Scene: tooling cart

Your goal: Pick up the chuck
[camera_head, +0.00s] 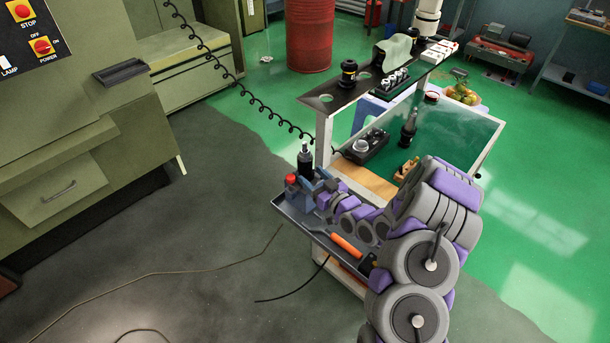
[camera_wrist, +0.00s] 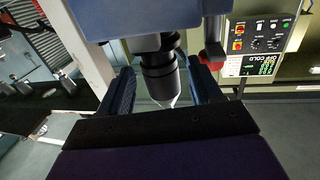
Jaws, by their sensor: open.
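The chuck is a black, ringed cylinder with a pale pointed tip. In the wrist view the chuck (camera_wrist: 160,72) is between the two dark blue fingers of my gripper (camera_wrist: 162,68). The fingers are open, with a visible gap on either side of it. In the head view the chuck (camera_head: 305,160) stands upright with its pale tip up, at the left end of the cart's lower tray. My gripper (camera_head: 312,186) is low beside it, and its fingers partly hide the chuck's base.
A red-capped object (camera_head: 291,180) is close left of the gripper. An orange-handled tool (camera_head: 346,244) lies in the grey tray (camera_head: 290,211). The upper rack (camera_head: 325,98) holds another black holder (camera_head: 348,72). One more dark holder (camera_head: 408,130) stands on the green shelf (camera_head: 455,135).

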